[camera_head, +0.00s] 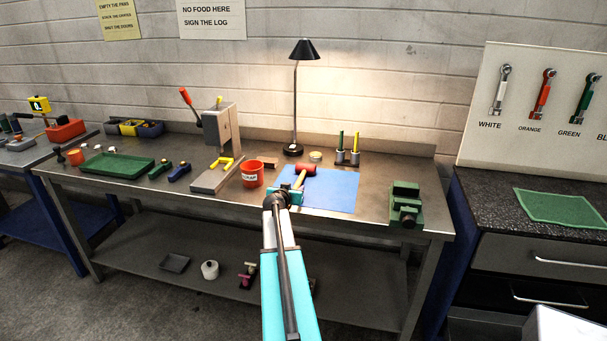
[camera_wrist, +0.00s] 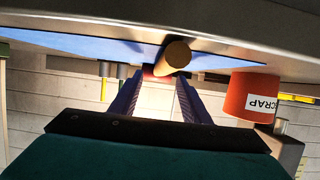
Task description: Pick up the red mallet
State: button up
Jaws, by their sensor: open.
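The red mallet (camera_head: 306,168) lies on a blue mat (camera_head: 335,194) on the metal workbench. Its head is red and its wooden handle points toward my arm. In the wrist view the round end of the mallet's handle (camera_wrist: 177,54) faces the camera, with a bit of the red head behind it. My gripper (camera_head: 290,189) is at the handle's near end, over the mat's left part. In the wrist view my gripper's two fingers (camera_wrist: 160,92) are apart, and the handle end appears just beyond and between their tips. I cannot tell whether they touch it.
An orange scrap bucket (camera_head: 252,175) stands just left of my gripper; it also shows in the wrist view (camera_wrist: 248,97). A lamp (camera_head: 294,150) and two pen-like tools in holders (camera_head: 348,157) stand behind the mat. A green vise (camera_head: 405,205) is at the bench's right end.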

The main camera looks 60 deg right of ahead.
aim_at(296, 186)
jog(key=shift+w+d+f, duration=0.1)
jog(key=shift+d+f, duration=0.05)
jog(key=shift+d, duration=0.25)
jog(key=shift+w+d, duration=0.1)
jog(key=shift+d, duration=0.05)
jog(key=shift+p+x, duration=1.7)
jog(key=shift+x, duration=0.7)
jog(key=shift+c, duration=0.5)
grip_shut()
